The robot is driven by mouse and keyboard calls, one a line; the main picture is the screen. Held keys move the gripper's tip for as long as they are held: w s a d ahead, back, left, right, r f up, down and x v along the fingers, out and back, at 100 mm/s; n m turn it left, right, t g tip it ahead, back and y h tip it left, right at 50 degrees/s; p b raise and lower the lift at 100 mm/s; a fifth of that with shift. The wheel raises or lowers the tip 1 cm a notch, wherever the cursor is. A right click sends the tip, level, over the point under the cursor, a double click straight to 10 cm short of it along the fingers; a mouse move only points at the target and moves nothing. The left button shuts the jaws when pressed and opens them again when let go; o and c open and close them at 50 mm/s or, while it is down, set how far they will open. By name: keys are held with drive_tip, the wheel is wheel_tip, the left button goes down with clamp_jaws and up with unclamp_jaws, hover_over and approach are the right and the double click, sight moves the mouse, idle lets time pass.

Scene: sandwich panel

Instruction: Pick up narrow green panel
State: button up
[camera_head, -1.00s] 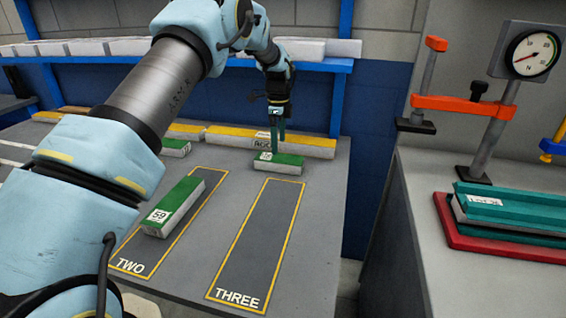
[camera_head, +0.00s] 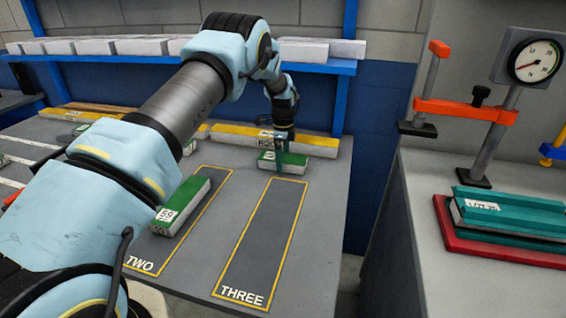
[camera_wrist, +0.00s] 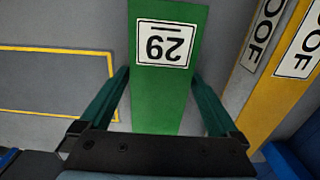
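A narrow panel with a green top, pale sides and a white label reading 29 (camera_wrist: 160,100) lies below my gripper in the wrist view. In the head view this green panel (camera_head: 293,164) rests on the grey table beyond the end of the lane marked THREE. My gripper (camera_wrist: 160,73) is open, with one teal finger on each side of the panel. In the head view my gripper (camera_head: 279,163) points down at the panel, its fingers partly covering it. Whether the fingers touch the panel cannot be told.
A green panel marked 59 (camera_head: 180,206) lies in lane TWO. A yellow bar (camera_head: 312,144) lies just behind the panel. Lane THREE (camera_head: 262,235) is empty. A clamp (camera_head: 465,108) stands on the right bench.

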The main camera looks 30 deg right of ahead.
drive_tip(key=c, duration=1.1)
